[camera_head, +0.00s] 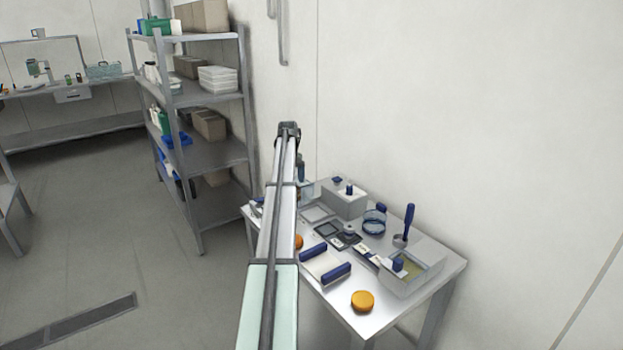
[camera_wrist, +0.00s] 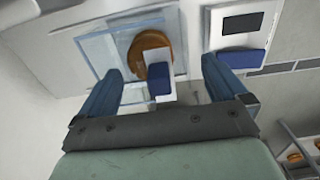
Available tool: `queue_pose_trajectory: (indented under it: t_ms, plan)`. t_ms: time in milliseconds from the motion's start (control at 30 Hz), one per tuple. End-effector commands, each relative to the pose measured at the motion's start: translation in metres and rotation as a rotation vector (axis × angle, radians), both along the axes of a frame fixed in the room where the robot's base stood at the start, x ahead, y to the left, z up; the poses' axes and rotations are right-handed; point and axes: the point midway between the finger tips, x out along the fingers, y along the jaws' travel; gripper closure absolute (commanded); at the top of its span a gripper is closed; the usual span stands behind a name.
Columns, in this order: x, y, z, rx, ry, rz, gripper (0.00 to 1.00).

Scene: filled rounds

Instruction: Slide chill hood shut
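A clear, pale-blue hood (camera_wrist: 96,50) shows in the wrist view, left of centre. It looks like the chill hood. A round orange-brown disc (camera_wrist: 148,44) shows at it, partly covered by a white bracket with a blue handle block (camera_wrist: 159,84). My gripper (camera_wrist: 160,72) is open, with one blue finger on each side of the handle block and a visible gap to both. In the head view my arm hides most of the hood; only a pale, clear edge (camera_head: 306,189) shows beside it. How far the hood is open I cannot tell.
The metal table (camera_head: 334,318) is crowded right of my arm. It holds a grey box with blue knobs (camera_head: 344,203), a blue-handled rack (camera_head: 325,265), an orange disc (camera_head: 362,301) and a right-hand box (camera_head: 420,268). A shelf (camera_head: 212,152) stands at the left.

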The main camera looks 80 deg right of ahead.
Motion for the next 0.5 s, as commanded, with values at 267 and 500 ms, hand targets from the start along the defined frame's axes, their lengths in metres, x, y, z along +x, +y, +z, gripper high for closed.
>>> queue_pose_trajectory:
  t_ms: [267, 500]
  plan:
    - [-0.0018, 0.0061, -0.0098, 0.02, 0.0, -0.006, 0.02]
    - [-0.0016, 0.0055, -0.0039, 0.02, 0.0, -0.006, 0.02]
